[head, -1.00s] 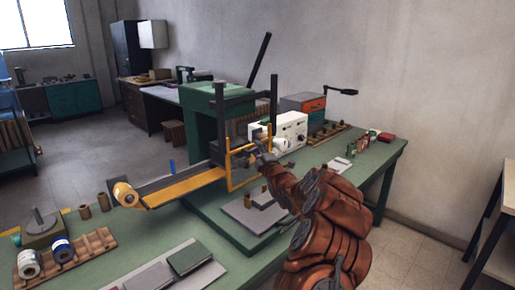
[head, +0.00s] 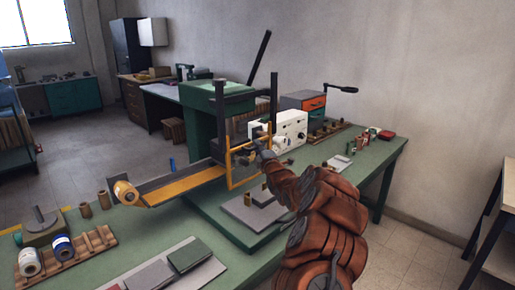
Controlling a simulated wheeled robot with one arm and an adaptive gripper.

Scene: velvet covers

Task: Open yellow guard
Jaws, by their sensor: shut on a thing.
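The yellow guard (head: 229,172) is a thin upright frame on the front of the green press (head: 203,104), in the middle of the head view. My gripper (head: 262,152) is at the guard's right upright, shut on the guard. My orange-brown arm reaches in from the lower right and hides part of the area behind it. The gripper's fingers are small and dark here, so the exact grip point is hard to make out.
A yellow-bedded feed rail (head: 184,184) with a roll (head: 125,194) sticks out left of the press. A white box (head: 291,127) stands close behind my gripper. Grey plates (head: 250,211) lie below it. Spools (head: 62,249) sit at the front left of the green bench.

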